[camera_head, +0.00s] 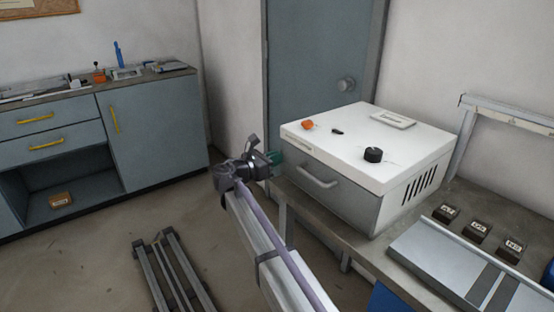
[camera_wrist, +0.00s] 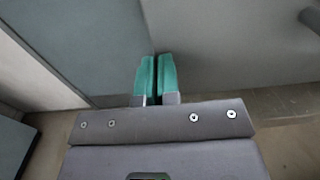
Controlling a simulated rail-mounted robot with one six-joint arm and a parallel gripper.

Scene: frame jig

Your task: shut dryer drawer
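The dryer (camera_head: 400,145) is a white box with a slotted side, standing on a bench. Its grey drawer (camera_head: 335,199) has a pale bar handle (camera_head: 317,178). The drawer front looks about flush with the box, with no clear opening visible around it. My gripper (camera_head: 277,158) is at the left end of the drawer front, left of the handle. In the wrist view its green fingertips (camera_wrist: 156,78) are together with nothing between them. They point at a pale grey surface; I cannot tell whether they touch it.
On the dryer lie an orange knob (camera_head: 307,125) and a black round piece (camera_head: 373,155). A cabinet (camera_head: 150,130) stands at left. Rails (camera_head: 170,270) lie on open floor.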

